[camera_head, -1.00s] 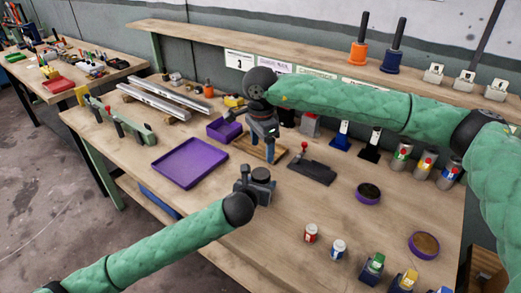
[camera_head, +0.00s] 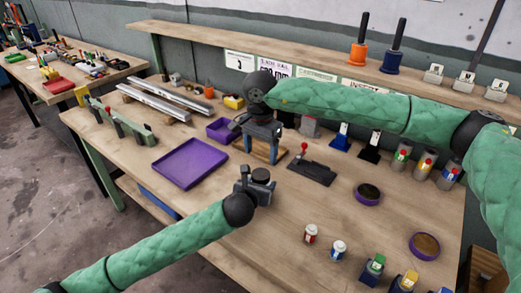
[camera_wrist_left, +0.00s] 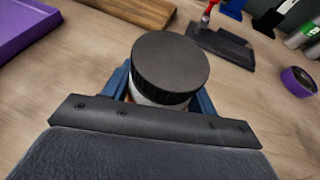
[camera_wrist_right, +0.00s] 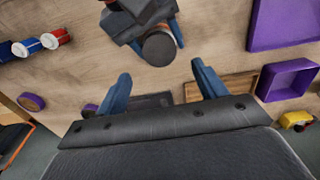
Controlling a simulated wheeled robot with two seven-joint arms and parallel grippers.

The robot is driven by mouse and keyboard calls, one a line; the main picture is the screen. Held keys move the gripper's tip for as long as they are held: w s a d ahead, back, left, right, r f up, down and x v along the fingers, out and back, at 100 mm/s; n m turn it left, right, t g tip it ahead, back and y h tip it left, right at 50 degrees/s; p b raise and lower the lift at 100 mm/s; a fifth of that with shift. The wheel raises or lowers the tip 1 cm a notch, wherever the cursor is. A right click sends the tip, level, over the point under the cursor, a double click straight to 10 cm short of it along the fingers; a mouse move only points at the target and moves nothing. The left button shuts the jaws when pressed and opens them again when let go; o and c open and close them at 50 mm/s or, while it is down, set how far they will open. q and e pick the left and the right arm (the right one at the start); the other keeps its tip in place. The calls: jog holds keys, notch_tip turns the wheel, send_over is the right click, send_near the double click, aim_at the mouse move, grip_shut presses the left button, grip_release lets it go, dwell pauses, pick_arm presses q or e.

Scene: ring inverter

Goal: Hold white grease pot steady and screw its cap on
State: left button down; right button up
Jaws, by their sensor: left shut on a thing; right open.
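My left gripper (camera_head: 243,186) is shut on the white grease pot (camera_wrist_left: 150,101), holding it upright between its blue fingers. The black ribbed cap (camera_wrist_left: 170,66) sits on top of the pot and hides most of it; I cannot tell how tightly it is seated. The cap also shows in the head view (camera_head: 261,174) and in the right wrist view (camera_wrist_right: 158,48). My right gripper (camera_wrist_right: 161,72) is open and empty. In the head view it hangs above the wooden tray (camera_head: 262,155), behind the pot and apart from it, fingers pointing down.
A purple tray (camera_head: 190,164) lies left of the pot, with a smaller purple bin (camera_head: 222,131) behind. A dark plate with a red-knobbed lever (camera_head: 311,173) is on the right. Red and blue jars (camera_head: 310,233) stand near the front. The bench between them is clear.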

aim_at(261, 174)
jog(key=shift+f, duration=3.95)
jog(key=c, duration=1)
jog(key=m, duration=0.6)
pick_arm(q)
jog(key=shift+d, duration=0.1)
pick_arm(e)
jog(key=o, duration=1.1)
jog(key=shift+c, duration=0.2)
